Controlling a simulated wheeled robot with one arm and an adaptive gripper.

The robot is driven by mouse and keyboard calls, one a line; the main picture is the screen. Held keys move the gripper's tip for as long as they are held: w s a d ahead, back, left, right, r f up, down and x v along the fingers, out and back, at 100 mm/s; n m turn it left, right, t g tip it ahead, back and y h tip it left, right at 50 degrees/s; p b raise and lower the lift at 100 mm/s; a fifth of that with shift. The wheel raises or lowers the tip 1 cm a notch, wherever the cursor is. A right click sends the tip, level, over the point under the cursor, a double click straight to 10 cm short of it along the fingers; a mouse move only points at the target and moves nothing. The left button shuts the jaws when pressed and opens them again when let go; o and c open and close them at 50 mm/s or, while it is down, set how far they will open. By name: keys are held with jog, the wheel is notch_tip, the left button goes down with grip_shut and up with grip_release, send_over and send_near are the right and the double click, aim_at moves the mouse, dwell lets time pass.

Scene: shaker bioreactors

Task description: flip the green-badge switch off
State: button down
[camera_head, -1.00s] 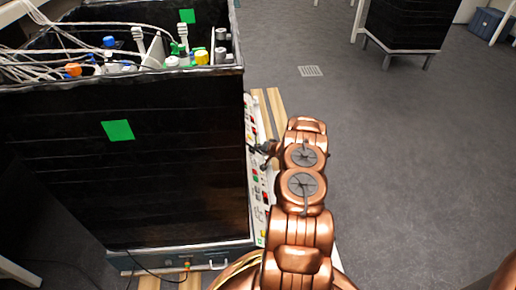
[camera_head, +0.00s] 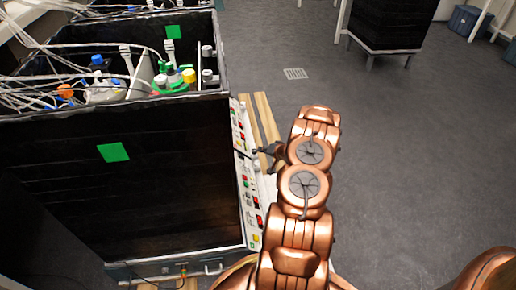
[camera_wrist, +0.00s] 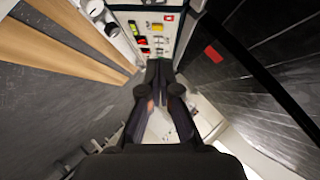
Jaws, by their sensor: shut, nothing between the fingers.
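A black-walled shaker box carries a green badge (camera_head: 113,152) on its near face and another green badge (camera_head: 173,32) on its far inner wall. A pale control panel (camera_head: 250,205) with small red, green and yellow controls runs along its right side. The panel also shows in the wrist view (camera_wrist: 147,51), with red and yellow rocker-like parts. Which control is the green-badge switch, and its position, I cannot make out. My gripper (camera_head: 257,151) is shut and empty beside the panel. In the wrist view its fingertips (camera_wrist: 159,66) point at the panel's lower part; contact is unclear.
Bottles and many tubes (camera_head: 95,85) fill the box. Wooden slats (camera_head: 265,115) lie beside it. A red badge (camera_wrist: 213,54) is on a dark wall in the wrist view. Another black box (camera_head: 385,25) stands at the back. The grey floor at right is clear.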

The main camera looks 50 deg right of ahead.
jog(key=shift+s+r, duration=0.2)
jog(key=shift+s, duration=0.15)
jog(key=shift+f, duration=0.1)
jog(key=shift+s+a+f+b, duration=0.1)
jog(key=shift+s+f+b, duration=0.1)
jog(key=shift+f+b, duration=0.2)
jog(key=shift+f, duration=0.1)
jog(key=b, duration=0.4)
send_near(242, 156)
jog(key=w+d, duration=0.3)
jog(key=w, duration=0.1)
jog(key=f, duration=0.1)
jog(key=w+a+f+b, duration=0.1)
jog(key=shift+w+a+f, duration=0.1)
jog(key=shift+w+f, duration=0.05)
jog(key=shift+f, duration=0.25)
jog(key=shift+w+a+f, duration=0.2)
jog(key=shift+a+f, duration=0.1)
jog(key=shift+f, duration=0.05)
